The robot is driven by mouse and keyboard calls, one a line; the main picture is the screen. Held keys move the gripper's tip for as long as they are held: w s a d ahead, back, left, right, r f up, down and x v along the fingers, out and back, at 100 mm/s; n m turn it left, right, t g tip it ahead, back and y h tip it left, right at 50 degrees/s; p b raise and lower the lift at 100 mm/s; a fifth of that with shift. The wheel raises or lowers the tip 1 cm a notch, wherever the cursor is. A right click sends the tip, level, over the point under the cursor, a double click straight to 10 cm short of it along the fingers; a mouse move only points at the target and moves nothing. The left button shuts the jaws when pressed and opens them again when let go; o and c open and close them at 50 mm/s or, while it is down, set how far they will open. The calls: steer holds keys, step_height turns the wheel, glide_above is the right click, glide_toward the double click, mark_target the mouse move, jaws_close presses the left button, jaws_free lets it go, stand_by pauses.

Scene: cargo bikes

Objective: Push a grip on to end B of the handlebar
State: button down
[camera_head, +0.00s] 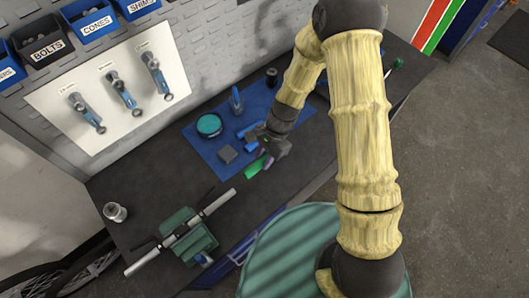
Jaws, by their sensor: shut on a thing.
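The handlebar (152,254) is a pale straight tube lying diagonally across the bench, held in a green clamp (190,240). One end points up and right towards my gripper and the other points down and left. I cannot read which end is B. Both ends look bare. My gripper (265,158) is low over the bench, right of the handlebar's upper end and apart from it. It is shut on a green grip (255,167), which juts out to the lower left. The fingers partly hide the grip.
A blue mat (207,158) holds a round teal-topped tin (209,125), a grey block (227,153) and blue items. A metal can (115,211) stands left of the handlebar. Wrenches hang on the wall panel (68,125). A green striped surface (300,255) lies in front of the bench.

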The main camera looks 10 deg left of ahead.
mark_target(229, 193)
steer(key=shift+w+f, duration=0.1)
steer(key=shift+f, duration=0.1)
steer(key=shift+b+x, duration=2.15)
steer(key=shift+x, duration=0.4)
steer(key=shift+s+a, duration=0.65)
steer(key=shift+s, duration=0.1)
steer(key=shift+s+a, duration=0.8)
steer(key=shift+s, duration=0.15)
steer(key=shift+s+a, duration=0.35)
steer(key=shift+s+a+b, duration=0.5)
steer(key=shift+s+a, duration=1.3)
steer(key=shift+s, duration=0.25)
stand_by(0.8)
steer(key=shift+s+a, duration=0.35)
steer(key=shift+s, duration=0.2)
